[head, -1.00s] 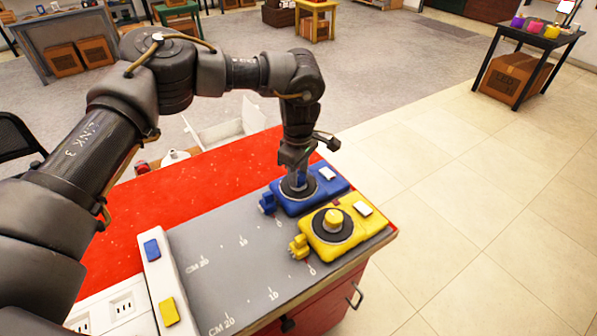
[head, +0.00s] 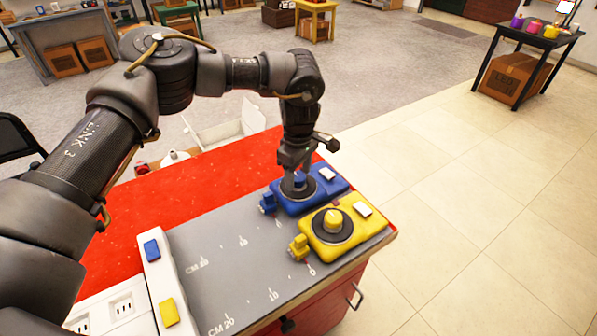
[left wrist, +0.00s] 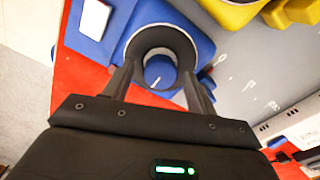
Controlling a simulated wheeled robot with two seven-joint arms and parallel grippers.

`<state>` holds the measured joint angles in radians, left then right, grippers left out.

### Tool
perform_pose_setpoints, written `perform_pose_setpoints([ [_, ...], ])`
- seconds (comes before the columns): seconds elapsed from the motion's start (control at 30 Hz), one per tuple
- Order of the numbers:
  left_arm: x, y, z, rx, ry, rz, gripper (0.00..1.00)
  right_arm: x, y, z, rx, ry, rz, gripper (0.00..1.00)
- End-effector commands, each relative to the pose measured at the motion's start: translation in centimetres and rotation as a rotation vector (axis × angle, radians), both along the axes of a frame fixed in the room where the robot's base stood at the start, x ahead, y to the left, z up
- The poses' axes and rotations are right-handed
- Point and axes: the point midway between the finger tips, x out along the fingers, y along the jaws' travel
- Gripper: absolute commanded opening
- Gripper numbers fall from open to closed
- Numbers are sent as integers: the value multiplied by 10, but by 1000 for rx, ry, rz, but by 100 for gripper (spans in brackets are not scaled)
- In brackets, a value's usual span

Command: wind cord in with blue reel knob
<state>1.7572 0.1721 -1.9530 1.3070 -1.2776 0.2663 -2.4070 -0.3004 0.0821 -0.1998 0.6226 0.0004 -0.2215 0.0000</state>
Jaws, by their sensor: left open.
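The blue reel (head: 331,187) sits at the far right end of the bench, with a dark round disc and a blue knob (head: 299,181) on top. My left gripper (head: 297,177) points down over this disc, its fingers open on either side of the knob. In the left wrist view the knob (left wrist: 160,71), with a white mark, shows between the spread fingertips (left wrist: 161,80); I cannot tell whether they touch it. The reel's blue plug (head: 267,202) is close beside the body, near the scale's 0 end. My right gripper is not in view.
A yellow reel (head: 348,244) with a yellow knob stands just in front of the blue one. The grey scale mat (head: 222,283) is clear to the left. A white strip (head: 160,282) with blue and yellow patches closes its left end. Red bench top lies behind.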

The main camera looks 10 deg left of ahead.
Motion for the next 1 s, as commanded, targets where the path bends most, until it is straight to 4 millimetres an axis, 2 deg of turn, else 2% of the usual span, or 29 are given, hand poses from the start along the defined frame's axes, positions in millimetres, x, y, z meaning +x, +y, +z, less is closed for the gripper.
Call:
perform_pose_setpoints([
  [0.13,0,0,3,0,0,0,57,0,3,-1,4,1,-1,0],
  [0.27,1,0,17,0,-3,0,57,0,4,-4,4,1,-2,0],
  [0.5,1,0,66,0,-3,-1,57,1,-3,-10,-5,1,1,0],
  [0.7,1,0,96,1,-1,0,57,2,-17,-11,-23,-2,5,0],
  [0.83,0,0,106,1,-1,0,57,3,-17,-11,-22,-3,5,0],
  [1.0,0,0,108,0,0,0,57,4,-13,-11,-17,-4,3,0],
])
